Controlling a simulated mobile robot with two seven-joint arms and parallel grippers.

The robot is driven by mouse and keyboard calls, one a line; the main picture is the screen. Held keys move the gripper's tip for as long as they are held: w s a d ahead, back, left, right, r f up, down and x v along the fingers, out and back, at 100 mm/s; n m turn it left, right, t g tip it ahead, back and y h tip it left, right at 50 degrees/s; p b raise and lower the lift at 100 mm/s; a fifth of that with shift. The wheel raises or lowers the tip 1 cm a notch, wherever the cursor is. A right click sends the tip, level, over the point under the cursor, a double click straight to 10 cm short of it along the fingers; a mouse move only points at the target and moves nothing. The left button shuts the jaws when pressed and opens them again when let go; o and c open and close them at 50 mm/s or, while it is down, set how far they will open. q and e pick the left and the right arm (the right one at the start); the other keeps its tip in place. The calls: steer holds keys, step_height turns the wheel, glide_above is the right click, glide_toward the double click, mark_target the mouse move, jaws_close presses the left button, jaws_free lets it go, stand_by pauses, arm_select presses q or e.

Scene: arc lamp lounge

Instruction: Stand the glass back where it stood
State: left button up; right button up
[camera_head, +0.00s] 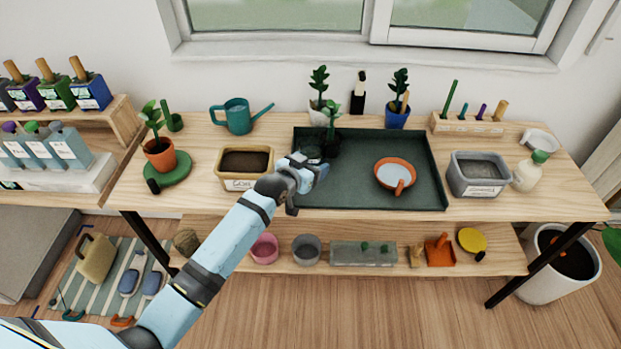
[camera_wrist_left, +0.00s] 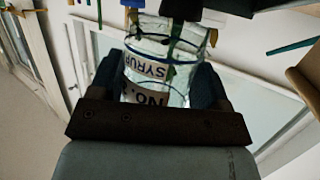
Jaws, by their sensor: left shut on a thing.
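The glass (camera_wrist_left: 165,62) is a clear jar with a printed label reading "SYRUP", upside down in the left wrist view. Green stem-like strips show through it. My left gripper (camera_wrist_left: 157,88) is shut on it, one dark finger on each side. In the head view my left gripper (camera_head: 312,167) is over the left end of the dark green tray (camera_head: 345,194). There the glass is mostly hidden behind the gripper, and I cannot tell whether it touches the tray. A leafy sprig (camera_head: 331,112) shows just behind the gripper. My right gripper is not in view.
An orange bowl (camera_head: 395,172) sits in the tray. A soil bin (camera_head: 245,180) stands left of the gripper, a grey bin (camera_head: 478,188) right of the tray. Potted plants, a black bottle (camera_head: 358,95) and a teal watering can (camera_head: 238,117) line the back. The tray's middle is clear.

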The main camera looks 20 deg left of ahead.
arm_select(q)
steer(key=shift+f, duration=2.45)
steer(key=shift+f, duration=0.2)
steer(key=o, duration=1.1)
steer(key=shift+c, duration=0.2)
steer(key=shift+r, duration=0.1)
